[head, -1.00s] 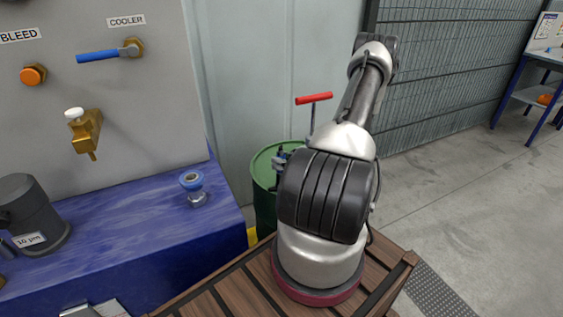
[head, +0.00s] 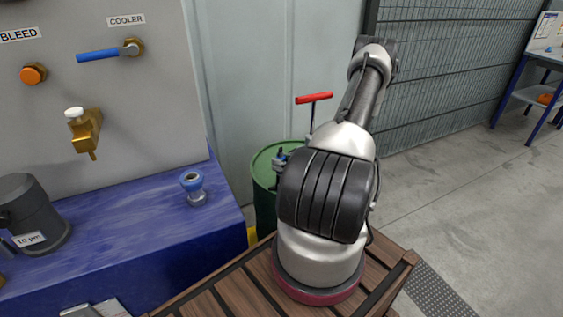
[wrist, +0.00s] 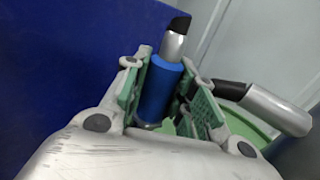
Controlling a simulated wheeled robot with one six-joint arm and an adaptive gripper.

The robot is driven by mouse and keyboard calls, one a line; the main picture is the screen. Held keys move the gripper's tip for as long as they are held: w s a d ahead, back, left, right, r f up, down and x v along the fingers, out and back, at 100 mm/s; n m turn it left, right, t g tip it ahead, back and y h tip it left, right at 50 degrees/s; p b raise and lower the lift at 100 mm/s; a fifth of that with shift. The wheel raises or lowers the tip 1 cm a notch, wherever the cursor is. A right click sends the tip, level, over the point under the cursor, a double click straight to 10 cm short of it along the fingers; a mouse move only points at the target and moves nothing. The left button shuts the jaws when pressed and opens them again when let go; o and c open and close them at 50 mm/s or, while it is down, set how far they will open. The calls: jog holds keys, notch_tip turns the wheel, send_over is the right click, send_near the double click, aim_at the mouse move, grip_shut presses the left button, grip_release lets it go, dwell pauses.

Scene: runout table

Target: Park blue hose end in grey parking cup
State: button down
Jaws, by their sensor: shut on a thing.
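In the wrist view my gripper (wrist: 166,82) is shut on the blue hose end (wrist: 158,92), with its green-lined fingers on either side of the blue sleeve. A silver neck with a black tip stands out beyond the fingers. In the head view my arm hides most of the gripper and the hose end, near the green drum. I cannot make out the grey parking cup for sure in either view.
A green drum (head: 264,178) with a red-handled pump (head: 314,98) stands behind my arm. A silver-and-black tube (wrist: 268,105) lies close right of my fingers.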

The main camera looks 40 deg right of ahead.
jog(key=shift+f, duration=2)
jog(key=c, duration=1.1)
grip_release()
jog(key=v, duration=1.2)
